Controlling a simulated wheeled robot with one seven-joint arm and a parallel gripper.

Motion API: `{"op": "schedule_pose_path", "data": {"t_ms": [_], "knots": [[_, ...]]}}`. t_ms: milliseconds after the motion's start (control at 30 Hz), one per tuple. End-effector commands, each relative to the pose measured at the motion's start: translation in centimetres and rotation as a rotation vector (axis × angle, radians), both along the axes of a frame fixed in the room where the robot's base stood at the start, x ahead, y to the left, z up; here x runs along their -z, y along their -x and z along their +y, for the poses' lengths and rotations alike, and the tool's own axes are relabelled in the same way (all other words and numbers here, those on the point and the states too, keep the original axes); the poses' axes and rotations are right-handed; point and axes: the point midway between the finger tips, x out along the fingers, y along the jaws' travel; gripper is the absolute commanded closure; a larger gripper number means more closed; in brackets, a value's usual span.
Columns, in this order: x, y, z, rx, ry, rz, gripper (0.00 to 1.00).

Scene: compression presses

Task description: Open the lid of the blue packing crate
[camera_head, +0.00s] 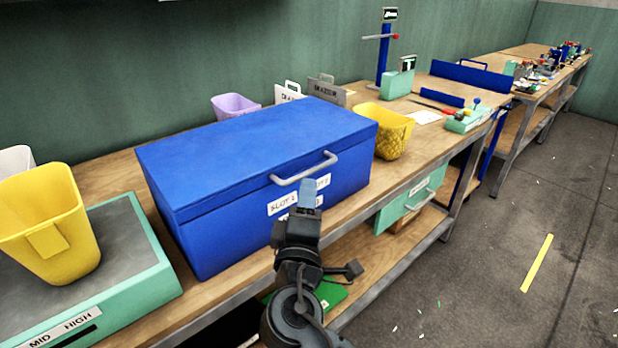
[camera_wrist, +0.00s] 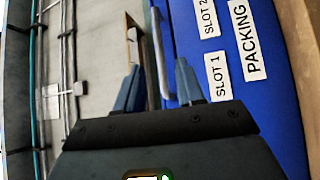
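The blue packing crate (camera_head: 210,228) stands on the wooden bench. Its blue lid (camera_head: 250,145) is closed flat on top. A grey bar handle (camera_head: 300,171) sits on the lid's front edge, above white labels. My gripper (camera_head: 311,188) is in front of the crate's front face, just below the handle in the picture. In the wrist view my gripper (camera_wrist: 158,72) is open, with its two fingers apart. The handle (camera_wrist: 160,50) appears between the fingers there, beyond or level with their tips; contact is not visible. The labelled crate front (camera_wrist: 255,90) lies to the right.
A yellow bin (camera_head: 48,226) stands on a green-edged box (camera_head: 135,295) at the left. A yellow basket (camera_head: 392,133) and a purple bin (camera_head: 234,106) are close to the crate. The floor at the right is mostly clear.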

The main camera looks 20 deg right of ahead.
Motion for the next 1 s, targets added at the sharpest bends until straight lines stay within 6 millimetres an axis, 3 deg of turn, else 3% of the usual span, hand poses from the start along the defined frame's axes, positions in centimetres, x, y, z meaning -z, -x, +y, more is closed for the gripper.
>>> {"op": "schedule_pose_path", "data": {"t_ms": [200, 400, 767, 1000], "knots": [[-0.7, -3.1, -1.7, 0.001, -0.001, 0.000, 0.62], [-0.9, -4.9, -2.6, -0.001, -0.001, -0.001, 0.62], [-0.8, -5.3, -2.8, -0.002, -0.002, 0.001, 0.62], [-0.8, -5.3, -2.8, -0.002, -0.002, 0.001, 0.85]]}}
